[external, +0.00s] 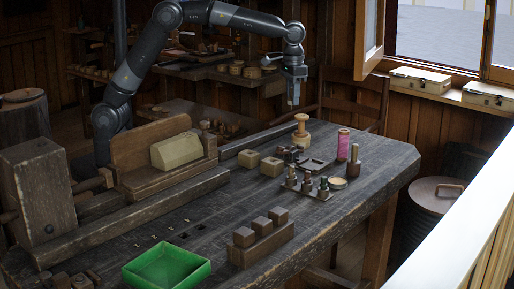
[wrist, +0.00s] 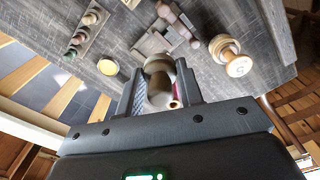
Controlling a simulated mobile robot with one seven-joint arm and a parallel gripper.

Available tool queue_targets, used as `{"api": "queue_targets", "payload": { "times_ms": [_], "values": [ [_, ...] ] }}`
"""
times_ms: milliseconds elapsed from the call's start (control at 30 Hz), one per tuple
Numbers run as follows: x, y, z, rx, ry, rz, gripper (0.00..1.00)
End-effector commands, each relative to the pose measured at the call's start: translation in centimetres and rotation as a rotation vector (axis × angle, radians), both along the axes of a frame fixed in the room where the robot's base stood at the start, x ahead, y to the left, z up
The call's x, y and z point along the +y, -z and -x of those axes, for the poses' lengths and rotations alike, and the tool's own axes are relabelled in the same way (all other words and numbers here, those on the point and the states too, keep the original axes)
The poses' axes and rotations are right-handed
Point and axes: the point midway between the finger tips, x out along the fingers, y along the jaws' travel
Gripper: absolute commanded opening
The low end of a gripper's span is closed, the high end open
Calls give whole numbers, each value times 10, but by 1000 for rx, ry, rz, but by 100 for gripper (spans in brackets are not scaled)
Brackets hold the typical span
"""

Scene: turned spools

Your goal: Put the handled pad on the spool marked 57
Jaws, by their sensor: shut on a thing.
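My gripper (external: 292,98) is raised above the far right part of the workbench, pointing down. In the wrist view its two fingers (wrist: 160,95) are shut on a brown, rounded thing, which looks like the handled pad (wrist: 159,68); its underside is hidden. A pale turned spool (external: 301,128) stands upright on the bench, below my gripper in the external view. It also shows to the right of the fingers in the wrist view (wrist: 238,66), with a dark mark on its top that I cannot read fully. The held thing is apart from this spool.
A pink spool (external: 343,145) stands right of the pale spool. Small pegs in a rack (external: 317,192), a dark plate (external: 314,164) and wooden blocks (external: 272,166) lie nearby. A green tray (external: 167,268) sits at the front. The bench middle is mostly clear.

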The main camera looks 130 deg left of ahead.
Motion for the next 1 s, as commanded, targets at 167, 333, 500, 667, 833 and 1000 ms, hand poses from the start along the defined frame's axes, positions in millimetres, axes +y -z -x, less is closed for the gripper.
{"api": "queue_targets", "payload": {
  "times_ms": [167, 333, 500, 667, 833, 1000],
  "values": [
    [42, -9, 33, -1, -103, 0, 13],
    [60, -9, 45, -1, -139, 1, 13],
    [91, 10, 56, 3, -144, 3, 13],
    [126, 33, 67, 0, -143, 3, 13],
    [155, 51, 75, 0, -140, 3, 13],
    [166, 58, 79, 0, -138, 2, 13]
  ]
}}
